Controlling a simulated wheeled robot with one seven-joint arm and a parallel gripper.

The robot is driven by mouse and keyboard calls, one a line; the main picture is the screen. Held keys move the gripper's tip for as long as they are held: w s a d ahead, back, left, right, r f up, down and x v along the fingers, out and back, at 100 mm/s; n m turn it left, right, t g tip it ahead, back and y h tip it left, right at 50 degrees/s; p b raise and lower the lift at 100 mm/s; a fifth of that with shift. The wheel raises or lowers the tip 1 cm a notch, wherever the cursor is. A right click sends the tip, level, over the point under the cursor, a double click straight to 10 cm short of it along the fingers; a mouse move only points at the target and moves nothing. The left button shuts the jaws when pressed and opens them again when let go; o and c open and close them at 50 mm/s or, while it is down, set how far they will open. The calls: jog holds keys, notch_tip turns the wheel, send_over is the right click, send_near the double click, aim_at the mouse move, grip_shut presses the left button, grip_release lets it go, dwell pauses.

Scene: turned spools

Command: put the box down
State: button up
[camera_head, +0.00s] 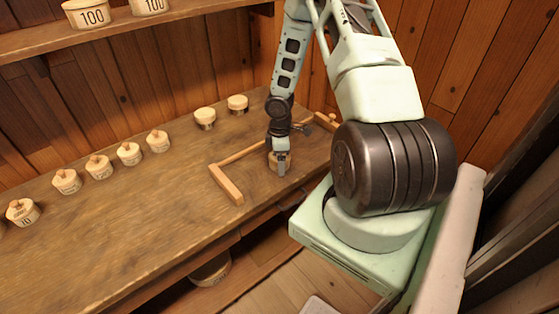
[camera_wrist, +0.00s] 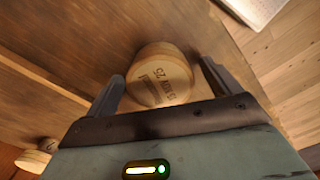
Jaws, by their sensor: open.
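A round pale wooden box (camera_wrist: 160,78) with dark lettering and a number that looks like 25 on its side shows in the wrist view. It lies between the two spread fingers of my gripper (camera_wrist: 161,74), with a visible gap on the right; contact on the left is hard to tell. In the head view the box (camera_head: 273,160) is mostly hidden behind my gripper (camera_head: 283,166), which points down at the worktop. The box appears to rest on the worktop, inside a low wooden rail frame (camera_head: 227,184).
Several lidded round boxes stand in a row on the worktop (camera_head: 120,225) at left. Two more (camera_head: 205,118) (camera_head: 237,104) stand near the wall. Boxes marked 100 (camera_head: 87,14) sit on the shelf above. The worktop's front middle is clear. Another round container (camera_head: 211,270) is below.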

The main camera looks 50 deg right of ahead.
jog(key=c, duration=1.1)
jog(key=shift+c, duration=0.2)
